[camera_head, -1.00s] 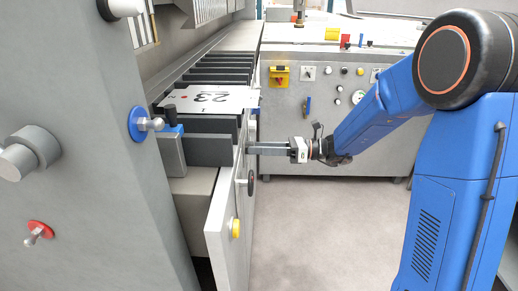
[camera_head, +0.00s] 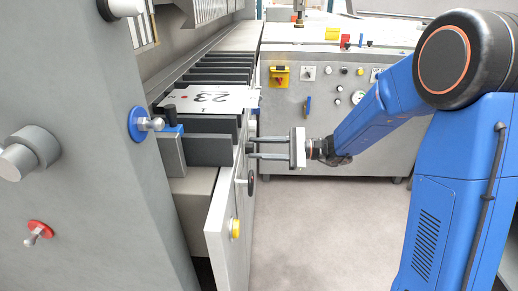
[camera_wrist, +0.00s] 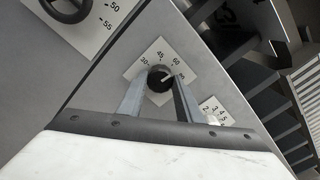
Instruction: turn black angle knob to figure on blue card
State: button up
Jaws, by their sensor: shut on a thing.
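In the wrist view a black angle knob (camera_wrist: 159,79) sits on a pale square scale plate (camera_wrist: 135,74) with figures including 30, 45 and 60. Its white pointer mark aims right, just past 60 toward a partly hidden figure. My gripper (camera_wrist: 159,84) is shut on the knob, one finger on each side. In the head view my gripper (camera_head: 254,147) reaches left to the side of the machine bed, where the knob is hidden.
Another black knob (camera_wrist: 66,8) on a plate with 50 and 55 is at the wrist view's upper left. A small numbered plate (camera_wrist: 214,109) lies beside the right finger. A yellow button (camera_head: 235,228) is on the side panel. The floor (camera_head: 310,225) is clear.

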jog(key=shift+n, duration=5)
jog(key=o, duration=1)
jog(key=shift+o, duration=0.2)
jog(key=shift+d, duration=0.1)
jog(key=d, duration=1.7)
jog(key=shift+s+d, duration=0.15)
jog(key=shift+s, duration=0.2)
